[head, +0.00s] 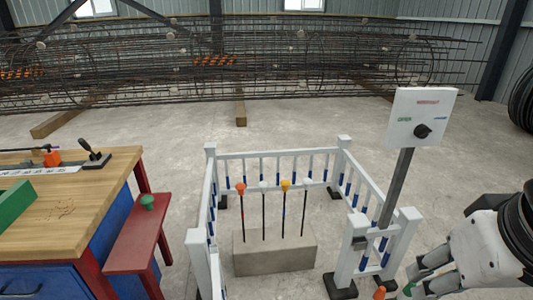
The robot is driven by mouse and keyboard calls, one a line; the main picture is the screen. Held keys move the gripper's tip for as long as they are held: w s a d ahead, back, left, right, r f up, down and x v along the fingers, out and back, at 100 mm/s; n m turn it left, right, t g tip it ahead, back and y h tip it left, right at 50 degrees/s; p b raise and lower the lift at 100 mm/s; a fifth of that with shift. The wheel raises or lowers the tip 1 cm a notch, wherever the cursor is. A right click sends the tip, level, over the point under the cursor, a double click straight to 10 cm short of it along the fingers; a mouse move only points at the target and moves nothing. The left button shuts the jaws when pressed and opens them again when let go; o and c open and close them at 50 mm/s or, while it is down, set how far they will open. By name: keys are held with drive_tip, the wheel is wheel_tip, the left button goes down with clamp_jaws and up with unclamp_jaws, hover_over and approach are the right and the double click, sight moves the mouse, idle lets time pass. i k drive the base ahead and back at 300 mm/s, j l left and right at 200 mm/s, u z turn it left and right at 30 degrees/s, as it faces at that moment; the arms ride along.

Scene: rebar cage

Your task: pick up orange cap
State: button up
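A red-orange cap (241,187) sits on top of a thin upright bar at the left of the concrete block. A yellow-orange cap (285,184) tops another bar to its right. My gripper (411,281) is at the lower right, outside the white fence, with its two fingers spread apart. A small orange piece (408,289) shows at the tip of the lower finger; I cannot tell whether it touches the finger or lies behind it. Another red-orange piece (380,293) is low beside the fence foot, partly cut off by the frame edge. My gripper is well away from the capped bars.
A white fence (262,155) surrounds the concrete block (275,257). A sign with a black knob (422,117) stands on a post at the right. A wooden workbench (75,205) and red bench (135,238) with a green cap (147,201) are left. Rebar cages fill the back.

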sight(241, 188)
drive_tip(key=i+l+u, duration=0.25)
drive_tip(key=i, duration=0.35)
drive_tip(key=i+l+u, duration=0.25)
drive_tip(key=i, duration=0.35)
drive_tip(key=i+l+u, duration=0.25)
drive_tip(key=i+l, duration=0.3)
